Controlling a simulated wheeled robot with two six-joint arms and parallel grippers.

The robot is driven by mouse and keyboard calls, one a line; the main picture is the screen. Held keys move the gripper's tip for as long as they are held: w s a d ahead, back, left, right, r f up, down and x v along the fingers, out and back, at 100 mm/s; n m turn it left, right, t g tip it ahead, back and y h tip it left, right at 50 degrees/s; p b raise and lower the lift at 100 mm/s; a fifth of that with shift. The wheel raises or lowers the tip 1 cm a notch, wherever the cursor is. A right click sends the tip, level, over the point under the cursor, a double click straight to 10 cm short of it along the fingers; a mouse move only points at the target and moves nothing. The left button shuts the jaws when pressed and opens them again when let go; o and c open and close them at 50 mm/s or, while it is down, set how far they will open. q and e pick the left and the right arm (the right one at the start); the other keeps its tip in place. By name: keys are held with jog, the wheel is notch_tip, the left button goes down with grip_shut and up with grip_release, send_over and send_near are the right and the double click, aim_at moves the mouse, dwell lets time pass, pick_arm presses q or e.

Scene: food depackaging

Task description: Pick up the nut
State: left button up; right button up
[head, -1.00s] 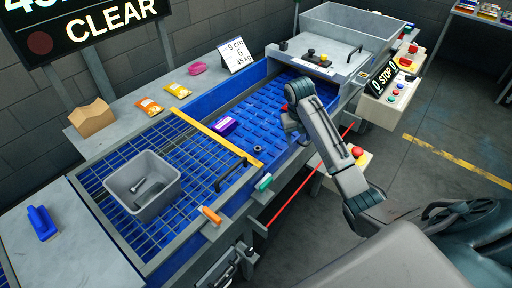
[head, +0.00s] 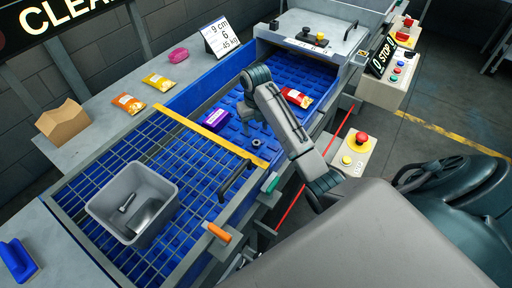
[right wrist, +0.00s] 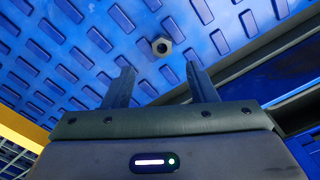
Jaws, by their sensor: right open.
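The nut (head: 256,143) is a small dark grey ring lying on the blue ribbed belt (head: 231,133), near its front edge. In the right wrist view the nut (right wrist: 162,46) shows its hexagonal outline and hole, flat on the belt, just beyond the fingertips and between their lines. My right gripper (head: 247,120) hangs over the belt behind the nut in the head view, partly hidden by my forearm. In the right wrist view its two fingers (right wrist: 161,80) are apart with nothing between them. My left gripper is not in view.
A purple packet (head: 213,117) lies left of my gripper, and a red packet (head: 297,97) lies on the belt to the right, behind my arm. A yellow bar (head: 205,134) and blue mesh with a grey bin (head: 103,208) are to the left. A black handle (head: 235,180) stands nearby.

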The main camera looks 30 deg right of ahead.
aim_at(256, 142)
notch_tip(256, 142, down, 2)
jog(key=shift+f, duration=0.1)
jog(key=shift+w+f, duration=0.15)
jog(key=shift+f, duration=0.05)
jog(key=f+p, duration=0.1)
jog(key=f, duration=0.3)
jog(key=shift+d+p, duration=0.2)
jog(key=shift+p, duration=0.2)
jog(key=shift+w+f, duration=0.1)
jog(key=shift+f, duration=0.35)
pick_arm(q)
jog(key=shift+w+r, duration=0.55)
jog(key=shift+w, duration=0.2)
pick_arm(e)
jog(key=c, duration=1.1)
